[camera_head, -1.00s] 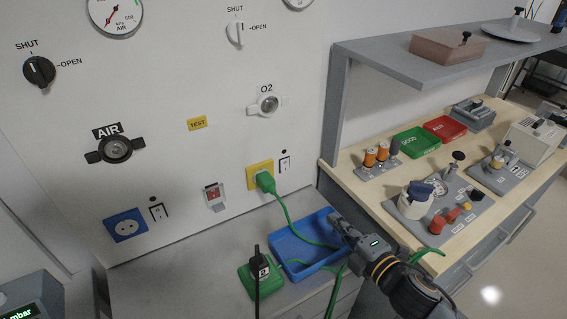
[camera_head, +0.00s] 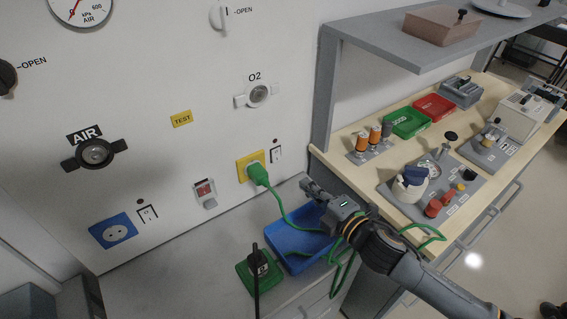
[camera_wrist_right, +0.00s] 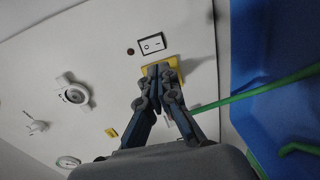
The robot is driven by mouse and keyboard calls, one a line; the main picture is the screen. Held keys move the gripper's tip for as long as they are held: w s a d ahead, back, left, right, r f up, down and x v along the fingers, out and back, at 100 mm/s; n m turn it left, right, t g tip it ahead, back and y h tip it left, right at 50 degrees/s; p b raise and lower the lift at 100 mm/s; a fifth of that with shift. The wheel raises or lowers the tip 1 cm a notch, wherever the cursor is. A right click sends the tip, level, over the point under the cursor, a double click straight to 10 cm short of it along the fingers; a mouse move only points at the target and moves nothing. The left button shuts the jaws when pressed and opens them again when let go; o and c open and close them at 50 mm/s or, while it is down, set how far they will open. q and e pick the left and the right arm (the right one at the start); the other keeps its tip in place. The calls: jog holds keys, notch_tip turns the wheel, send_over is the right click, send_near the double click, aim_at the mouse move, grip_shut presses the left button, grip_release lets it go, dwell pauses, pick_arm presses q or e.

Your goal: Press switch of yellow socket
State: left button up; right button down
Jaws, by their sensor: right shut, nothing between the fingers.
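The yellow socket (camera_head: 247,161) is on the white wall panel with a green plug (camera_head: 259,174) in it; its green cable hangs down. Its switch (camera_head: 276,155), a small white rocker in a dark frame, is just right of it, below a dark red dot. My right gripper (camera_head: 306,182) is shut and empty, below and right of the switch and apart from it. In the right wrist view the switch (camera_wrist_right: 151,43) lies beyond the closed fingertips (camera_wrist_right: 158,72), which cover part of the yellow socket (camera_wrist_right: 176,64). My left gripper is not in view.
A workbench with a shelf (camera_head: 375,40) is at right.

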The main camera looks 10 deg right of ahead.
aim_at(277, 160)
jog(key=p+x, duration=0.1)
jog(key=x, duration=0.8)
jog(key=shift+w+a+p, duration=0.2)
jog(key=shift+w+p, duration=0.05)
jog(key=shift+p, duration=0.15)
jog(key=shift+w+a, duration=0.1)
jog(key=shift+w, duration=0.2)
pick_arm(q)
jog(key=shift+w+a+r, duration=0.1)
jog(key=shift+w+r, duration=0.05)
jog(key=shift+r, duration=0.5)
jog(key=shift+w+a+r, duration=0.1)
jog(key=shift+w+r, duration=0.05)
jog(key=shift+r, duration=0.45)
pick_arm(e)
jog(key=shift+w+a+f, duration=0.1)
jog(key=shift+w, duration=0.15)
